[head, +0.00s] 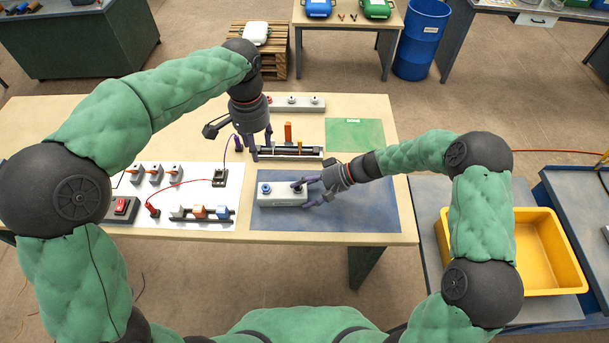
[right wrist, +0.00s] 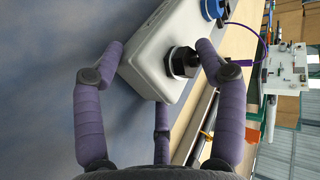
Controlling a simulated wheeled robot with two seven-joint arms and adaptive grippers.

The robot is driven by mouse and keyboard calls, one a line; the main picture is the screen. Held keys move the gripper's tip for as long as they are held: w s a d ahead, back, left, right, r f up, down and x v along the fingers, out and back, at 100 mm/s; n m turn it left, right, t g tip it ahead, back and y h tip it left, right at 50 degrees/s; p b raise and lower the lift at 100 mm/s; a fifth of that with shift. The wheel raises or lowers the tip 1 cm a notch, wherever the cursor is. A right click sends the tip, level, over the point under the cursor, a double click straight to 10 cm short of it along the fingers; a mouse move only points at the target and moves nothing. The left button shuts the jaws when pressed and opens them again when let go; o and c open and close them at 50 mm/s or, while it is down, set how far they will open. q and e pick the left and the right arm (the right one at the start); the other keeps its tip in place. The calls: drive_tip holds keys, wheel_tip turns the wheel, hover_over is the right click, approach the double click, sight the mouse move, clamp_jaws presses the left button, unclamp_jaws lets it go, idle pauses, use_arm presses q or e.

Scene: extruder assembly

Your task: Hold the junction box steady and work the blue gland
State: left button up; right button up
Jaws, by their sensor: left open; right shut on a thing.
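The junction box (head: 282,199) is a light grey box on the blue mat (head: 345,212). The blue gland (head: 265,188) stands on its left end, and a black gland (head: 297,187) on its right end. My right gripper (head: 306,192) is shut on the box's right end. In the right wrist view, its purple fingers (right wrist: 160,60) lie on both sides of the box (right wrist: 160,60), around the black gland (right wrist: 182,62). The blue gland (right wrist: 213,9) is free at the far end. My left gripper (head: 248,148) is open and empty, above and behind the box.
A black rail holder (head: 290,153) lies behind the box, close to my left gripper. A white board (head: 190,190) with switches, connectors and a red cable is at left. A green mat (head: 355,134) is behind at right. A yellow bin (head: 553,252) stands beyond the table. The blue mat's right part is clear.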

drive_tip(key=shift+s+f, duration=0.25)
drive_tip(key=shift+f, duration=0.15)
drive_tip(key=o, duration=1.3)
drive_tip(key=shift+c, duration=0.2)
drive_tip(key=shift+o, duration=1)
drive_tip(key=shift+w, duration=0.1)
drive_tip(key=shift+w+r, duration=0.15)
drive_tip(key=shift+r, duration=0.1)
